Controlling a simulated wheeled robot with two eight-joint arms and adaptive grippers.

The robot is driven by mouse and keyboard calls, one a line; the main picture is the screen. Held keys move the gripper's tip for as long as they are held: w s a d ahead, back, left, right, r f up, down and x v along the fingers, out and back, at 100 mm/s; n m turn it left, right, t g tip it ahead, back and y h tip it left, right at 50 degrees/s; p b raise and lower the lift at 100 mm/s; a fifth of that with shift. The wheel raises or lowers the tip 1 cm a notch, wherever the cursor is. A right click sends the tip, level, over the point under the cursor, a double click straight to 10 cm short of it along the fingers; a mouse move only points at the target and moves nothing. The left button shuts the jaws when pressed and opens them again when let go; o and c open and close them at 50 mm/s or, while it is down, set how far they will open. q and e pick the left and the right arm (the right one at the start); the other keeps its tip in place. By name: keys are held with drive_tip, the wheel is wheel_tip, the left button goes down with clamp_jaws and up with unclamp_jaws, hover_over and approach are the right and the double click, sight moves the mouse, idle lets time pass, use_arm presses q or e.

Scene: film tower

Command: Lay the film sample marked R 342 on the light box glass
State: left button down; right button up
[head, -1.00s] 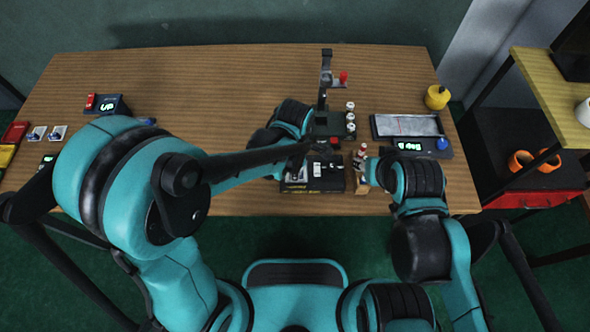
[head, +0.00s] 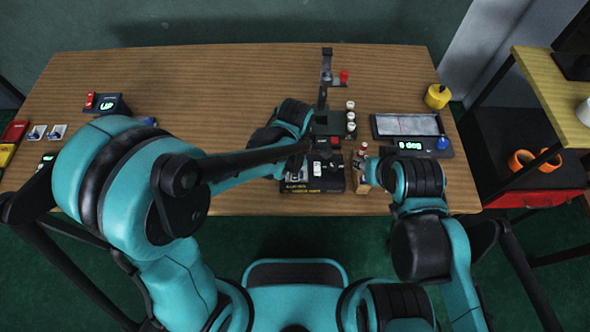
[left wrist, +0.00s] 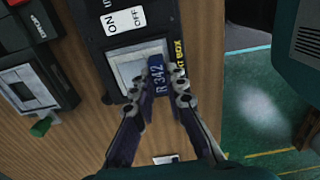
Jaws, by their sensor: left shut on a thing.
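The film sample (left wrist: 158,84) marked R 342 shows a dark blue tab with white lettering in the left wrist view. My left gripper (left wrist: 160,90) is shut on this tab, with a finger on each side. The black light box (left wrist: 107,45), with an ON/OFF switch, lies beneath it. Its pale glass (left wrist: 130,72) is just beside the tab. I cannot tell whether the sample touches the glass. In the head view the light box (head: 326,184) lies near the table's front edge. My right gripper (head: 368,172) is beside a small wooden block; its fingers are too small to judge.
A tray (head: 405,125) with a lit display and a yellow container (head: 437,96) are to the right. Small cards (head: 47,132) lie far left.

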use_arm(q)
drive_tip(key=shift+f, duration=0.2)
drive_tip(key=c, duration=0.9)
unclamp_jaws()
drive_tip(key=shift+r, duration=0.1)
drive_tip(key=shift+r+p, duration=2.65)
drive_tip(key=shift+r, duration=0.85)
